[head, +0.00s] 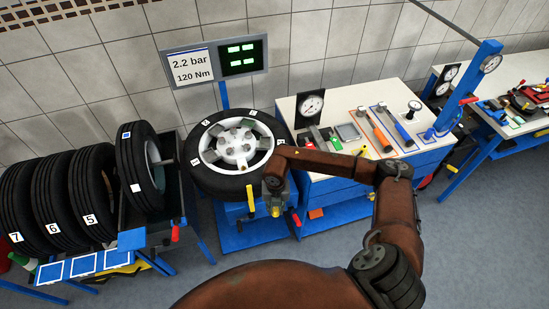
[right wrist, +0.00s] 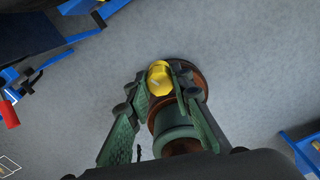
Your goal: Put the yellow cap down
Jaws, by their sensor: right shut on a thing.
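My right gripper (head: 274,204) points down in front of the wheel stand, in the gap left of the blue-sided cabinet. It is shut on the yellow cap (head: 276,212), which shows as a small yellow spot at its tips. In the right wrist view the cap (right wrist: 159,77) sits between the tips of the green fingers (right wrist: 160,84). Grey floor shows around the cap. My left gripper is not in view.
A wheel (head: 192,165) lies flat on a blue stand, beside a yellow handle (head: 251,198). The cabinet's white top (head: 335,165) holds a gauge (head: 312,104) and tools, with bare patches. Tyres (head: 85,190) stand in a rack at left.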

